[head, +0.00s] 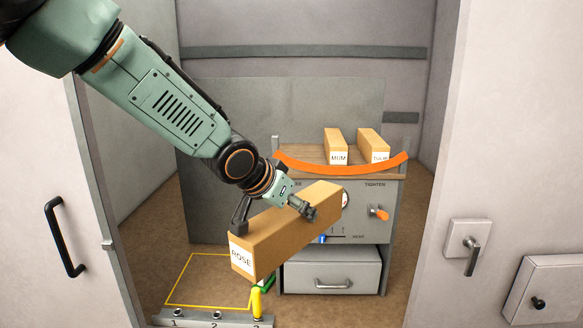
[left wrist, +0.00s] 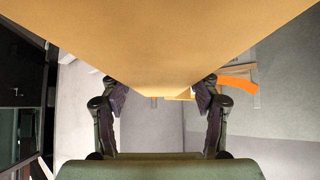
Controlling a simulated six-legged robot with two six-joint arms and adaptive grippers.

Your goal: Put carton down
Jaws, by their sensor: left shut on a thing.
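A long brown carton labelled ROSE (head: 285,235) hangs tilted in my left gripper (head: 272,212) in the head view. The gripper is shut on it, with one finger on each side near its upper part. In the left wrist view the carton (left wrist: 160,45) fills the top of the picture between the fingers of my left gripper (left wrist: 160,100). The carton is held in front of a grey cabinet (head: 392,230) and covers part of its face. A yellow outlined area (head: 184,281) lies on the brown floor, left of and below the carton. My right gripper is not in view.
Two cartons, labelled MUM (head: 338,158) and apparently TULIP (head: 379,157), stand on the cabinet top behind an orange curved band (head: 340,169). A drawer (head: 332,284) is below. A numbered rail (head: 215,317) and yellow peg (head: 257,301) stand at the front. Walls enclose both sides.

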